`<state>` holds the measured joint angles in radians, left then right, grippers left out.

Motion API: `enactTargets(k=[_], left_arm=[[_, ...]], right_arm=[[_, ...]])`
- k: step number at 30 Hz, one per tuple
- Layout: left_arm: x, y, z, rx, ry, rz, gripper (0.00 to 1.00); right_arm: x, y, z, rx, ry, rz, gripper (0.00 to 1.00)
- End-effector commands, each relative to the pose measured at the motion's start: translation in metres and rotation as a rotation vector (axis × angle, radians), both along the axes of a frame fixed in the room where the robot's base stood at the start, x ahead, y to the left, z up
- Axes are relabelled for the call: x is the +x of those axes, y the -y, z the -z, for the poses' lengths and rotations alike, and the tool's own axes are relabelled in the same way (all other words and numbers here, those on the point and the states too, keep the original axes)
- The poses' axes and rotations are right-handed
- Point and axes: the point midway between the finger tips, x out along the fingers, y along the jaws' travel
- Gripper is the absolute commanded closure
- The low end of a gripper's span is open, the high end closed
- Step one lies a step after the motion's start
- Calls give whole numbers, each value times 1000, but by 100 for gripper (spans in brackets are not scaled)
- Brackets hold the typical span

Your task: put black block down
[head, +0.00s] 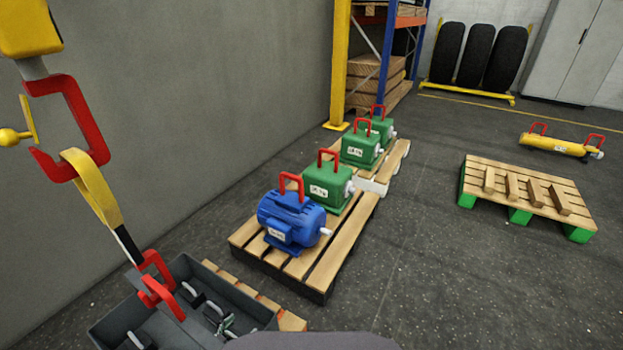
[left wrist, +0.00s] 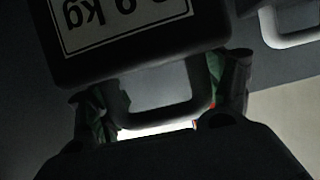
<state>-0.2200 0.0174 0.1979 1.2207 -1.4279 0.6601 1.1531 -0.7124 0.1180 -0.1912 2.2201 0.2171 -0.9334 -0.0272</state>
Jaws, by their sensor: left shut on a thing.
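The black block (left wrist: 130,42) fills the top of the left wrist view, with a white label reading upside down and ending in "9 kg". Its dark handle (left wrist: 150,118) lies between the fingers of my left gripper (left wrist: 160,100), which is shut on it. In the head view my left gripper (head: 227,325) is small, at the right part of a dark grey bin (head: 245,299). Other dark blocks with handles (head: 192,291) sit inside this bin. I cannot tell whether the held block touches the bin floor. My right gripper is not in view.
A red hook (head: 85,120) with a yellow sling (head: 95,190) hangs down to red shackles (head: 158,282) at the bin. A pallet (head: 335,252) carries a blue motor (head: 290,220) and green units (head: 325,185). Another pallet (head: 525,190) stands right. Floor between is clear.

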Motion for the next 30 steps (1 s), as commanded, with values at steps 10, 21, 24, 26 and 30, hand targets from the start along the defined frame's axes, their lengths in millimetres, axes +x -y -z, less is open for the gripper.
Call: enactTargets(k=[10,21,24,26,30], left_arm=[[21,8,3,-4,14,0,92],[35,16,12,-4,14,0,92],[37,17,15,-3,13,1,92],[38,17,16,-3,13,1,92],[41,19,19,-3,13,1,92]], right_arm=[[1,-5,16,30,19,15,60],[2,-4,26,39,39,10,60],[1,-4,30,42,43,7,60],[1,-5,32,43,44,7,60],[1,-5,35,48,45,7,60]])
